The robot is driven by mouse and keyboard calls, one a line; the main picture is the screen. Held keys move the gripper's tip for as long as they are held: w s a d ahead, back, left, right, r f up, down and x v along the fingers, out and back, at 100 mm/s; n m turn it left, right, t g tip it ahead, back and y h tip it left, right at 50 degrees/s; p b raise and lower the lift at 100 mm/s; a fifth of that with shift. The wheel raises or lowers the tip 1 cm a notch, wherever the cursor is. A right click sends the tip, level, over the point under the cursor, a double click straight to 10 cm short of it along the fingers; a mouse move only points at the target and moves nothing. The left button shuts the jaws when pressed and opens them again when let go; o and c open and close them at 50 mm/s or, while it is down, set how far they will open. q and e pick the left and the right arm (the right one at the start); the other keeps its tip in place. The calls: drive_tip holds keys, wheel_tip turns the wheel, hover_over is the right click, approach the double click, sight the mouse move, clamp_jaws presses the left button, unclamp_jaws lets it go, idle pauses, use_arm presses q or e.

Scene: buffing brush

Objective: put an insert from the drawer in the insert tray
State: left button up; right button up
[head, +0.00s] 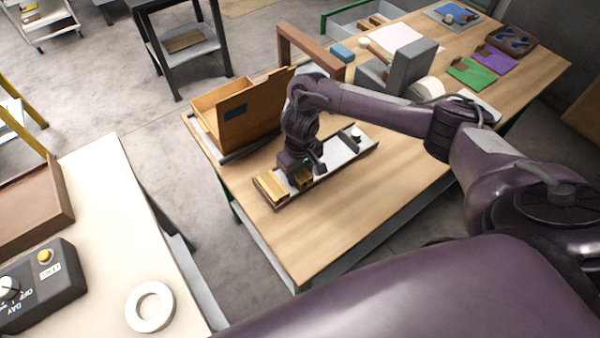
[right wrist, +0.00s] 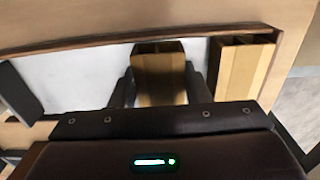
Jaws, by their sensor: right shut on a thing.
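The insert tray (head: 339,153) is a long, low tray with a brown rim and pale floor on the wooden table; its floor also shows in the right wrist view (right wrist: 85,78). My right gripper (head: 301,176) is low over the tray's near-left part. It is shut on a tan insert (right wrist: 160,75), which sits between the fingers within the tray's outline; whether it touches the floor is unclear. A second tan insert (right wrist: 241,72) lies beside it at the tray's end, also in the head view (head: 271,187). My left gripper is not in view.
An open wooden box (head: 250,110) with a dark label stands behind the tray. A grey block-shaped fixture (head: 392,72), a white roll (head: 428,88) and coloured mats (head: 472,70) lie farther right. Bare tabletop (head: 330,225) is in front of the tray.

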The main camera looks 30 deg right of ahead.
sight(300, 173)
drive_tip(key=o, duration=1)
drive_tip(key=shift+f, duration=0.1)
drive_tip(key=shift+o, duration=0.2)
wheel_tip(300, 173, up, 12)
drive_tip(key=p, duration=0.4)
drive_tip(key=shift+p, duration=0.35)
